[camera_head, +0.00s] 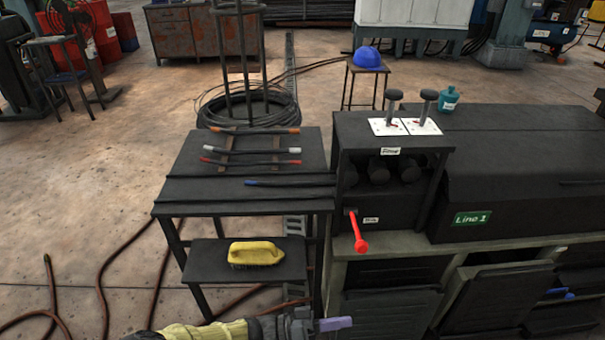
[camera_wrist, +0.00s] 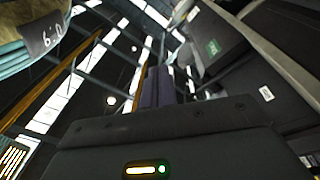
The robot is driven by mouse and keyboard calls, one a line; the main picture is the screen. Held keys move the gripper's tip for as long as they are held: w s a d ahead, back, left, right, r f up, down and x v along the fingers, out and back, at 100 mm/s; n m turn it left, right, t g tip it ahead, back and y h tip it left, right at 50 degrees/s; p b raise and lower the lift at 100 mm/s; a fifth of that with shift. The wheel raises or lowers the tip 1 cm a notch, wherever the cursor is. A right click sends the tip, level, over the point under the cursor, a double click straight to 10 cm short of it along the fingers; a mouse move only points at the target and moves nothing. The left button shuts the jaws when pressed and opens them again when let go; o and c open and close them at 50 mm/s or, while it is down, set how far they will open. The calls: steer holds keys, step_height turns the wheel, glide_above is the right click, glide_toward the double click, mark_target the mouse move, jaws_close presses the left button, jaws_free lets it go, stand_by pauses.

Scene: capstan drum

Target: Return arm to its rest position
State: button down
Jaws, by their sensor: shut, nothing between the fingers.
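My gripper (camera_head: 335,323) shows at the bottom edge of the head view, with its purple fingers pointing right. It is in front of the bench and low in the picture. In the wrist view, its two purple fingers (camera_wrist: 158,88) are together with nothing between them. My arm behind it runs along the bottom edge, and most of it is out of view.
A black table (camera_head: 187,207) holds several dark rods with coloured ends. A yellow brush (camera_head: 256,253) lies on its lower shelf. Right of it stands a machine with a red-handled lever (camera_head: 358,232) and two upright levers. Brown hoses (camera_head: 103,270) lie on the floor at left.

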steer(key=w+d+r+n+t+y, duration=0.1)
steer(key=d+r+n+y, duration=0.3)
steer(key=r+y, duration=0.45)
steer(key=w+d+r+n+y, duration=0.1)
steer(key=d+r+n+y, duration=0.2)
steer(key=r+y, duration=0.55)
step_height(320, 180, up, 19)
steer(key=y+p, duration=0.2)
steer(key=p, duration=2)
steer(key=shift+r+y+p, duration=0.2)
steer(key=shift+y+p, duration=0.1)
steer(key=c, duration=2.2)
jaws_free()
